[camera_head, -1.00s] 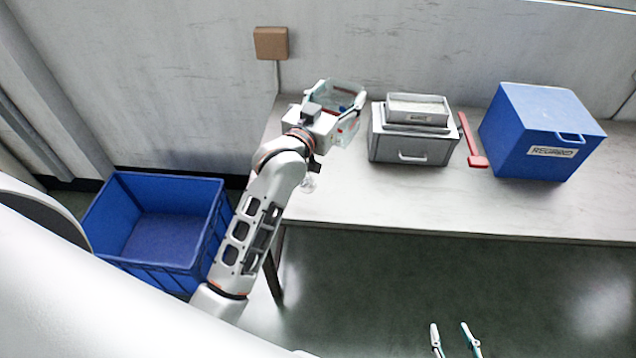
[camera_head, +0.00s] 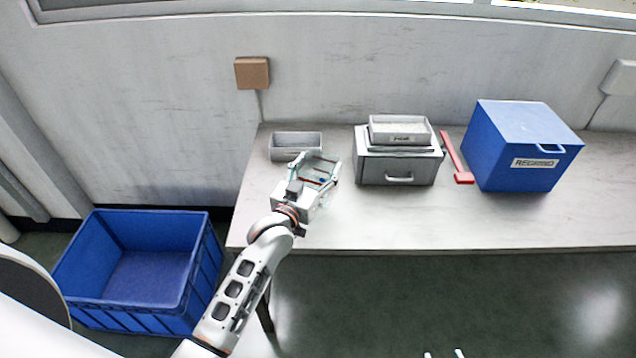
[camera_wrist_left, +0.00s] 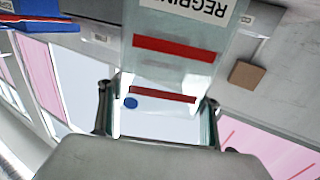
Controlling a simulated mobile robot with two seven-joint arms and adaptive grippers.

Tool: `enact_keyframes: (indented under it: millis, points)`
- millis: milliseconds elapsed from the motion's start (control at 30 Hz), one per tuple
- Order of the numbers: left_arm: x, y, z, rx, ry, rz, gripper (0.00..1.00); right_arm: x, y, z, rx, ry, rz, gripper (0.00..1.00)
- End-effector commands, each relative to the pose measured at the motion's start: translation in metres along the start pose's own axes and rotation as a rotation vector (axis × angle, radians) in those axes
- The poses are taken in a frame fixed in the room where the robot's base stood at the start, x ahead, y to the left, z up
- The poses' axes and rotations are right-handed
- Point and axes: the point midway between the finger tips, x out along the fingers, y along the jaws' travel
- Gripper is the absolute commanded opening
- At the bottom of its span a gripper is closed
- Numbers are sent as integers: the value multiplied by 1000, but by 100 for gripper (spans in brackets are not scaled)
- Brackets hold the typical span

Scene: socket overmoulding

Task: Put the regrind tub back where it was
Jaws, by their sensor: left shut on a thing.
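The regrind tub (camera_wrist_left: 178,68) is a clear, pale container with red bands, a blue dot and a partly visible white label. It fills the middle of the left wrist view. My left gripper (camera_wrist_left: 160,98) is shut on it, with one finger on each side. In the head view, my left gripper (camera_head: 320,168) holds the tub above the left part of the bench, just in front of a small grey tray. The tub's outline is hard to make out there. Only the fingertips of my right gripper (camera_head: 444,354) show at the bottom edge; they stand apart with nothing between them.
The small grey tray (camera_head: 297,139) stands at the bench's (camera_head: 340,232) back left. A grey drawer box (camera_head: 398,170) bears a shallow tray. A red tool (camera_head: 453,158) lies beside a labelled blue box (camera_head: 520,150). A blue crate (camera_head: 125,318) stands left of the bench.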

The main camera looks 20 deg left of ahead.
Motion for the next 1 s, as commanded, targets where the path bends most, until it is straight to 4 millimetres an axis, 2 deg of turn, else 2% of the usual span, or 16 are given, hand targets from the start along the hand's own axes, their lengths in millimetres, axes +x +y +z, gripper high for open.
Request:
enact_keyframes:
  millis: [167,433,867,900,967,1000]
  points:
    - [0,0,13,0,1,0,14,2,0,2,0,0,0,40]
    - [0,0,49,1,0,0,14,5,-2,7,2,2,0,40]
    - [0,0,54,0,2,0,14,6,-3,8,4,2,-1,40]
    - [0,0,55,0,1,0,66,6,-3,8,4,2,-1,40]
    - [0,0,54,0,2,0,80,6,-3,8,4,2,-1,40]
    - [0,0,54,1,1,0,80,6,-3,8,4,2,-1,40]
